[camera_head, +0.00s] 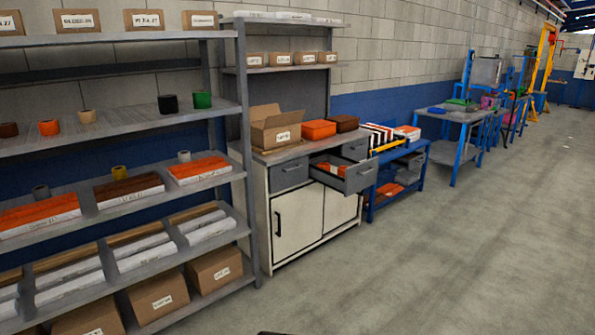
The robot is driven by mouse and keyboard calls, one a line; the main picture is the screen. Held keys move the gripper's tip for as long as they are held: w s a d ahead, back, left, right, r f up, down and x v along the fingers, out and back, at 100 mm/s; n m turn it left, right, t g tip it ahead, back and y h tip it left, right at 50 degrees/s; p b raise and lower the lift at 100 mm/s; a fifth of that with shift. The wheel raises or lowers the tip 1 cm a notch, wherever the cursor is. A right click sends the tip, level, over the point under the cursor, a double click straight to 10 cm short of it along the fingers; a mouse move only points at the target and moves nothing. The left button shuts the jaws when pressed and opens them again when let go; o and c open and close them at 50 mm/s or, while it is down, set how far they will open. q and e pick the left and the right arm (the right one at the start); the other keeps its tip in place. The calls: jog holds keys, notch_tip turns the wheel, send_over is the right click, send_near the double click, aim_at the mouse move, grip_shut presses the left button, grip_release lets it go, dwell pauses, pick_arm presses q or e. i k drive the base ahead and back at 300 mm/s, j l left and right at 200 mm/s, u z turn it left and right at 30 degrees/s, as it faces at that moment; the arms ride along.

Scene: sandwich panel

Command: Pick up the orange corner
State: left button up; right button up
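No piece is clearly recognisable as an orange corner at this distance. Small orange pieces (331,168) lie in an open grey drawer (358,181) of the white cabinet (290,226). A flat orange block or bin (318,130) sits on the cabinet top, right of an open cardboard box (277,129). Neither of my grippers is in view.
A tall grey shelf rack (150,123) fills the left side, with cardboard boxes (158,296) at its bottom. A blue trolley (398,181) and blue workbenches (460,117) stand further right along the wall. The concrete floor (450,260) at the right is clear.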

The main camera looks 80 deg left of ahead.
aim_at(341, 171)
jog(key=u, duration=2.45)
jog(key=i+z, duration=0.25)
jog(key=i, duration=2.15)
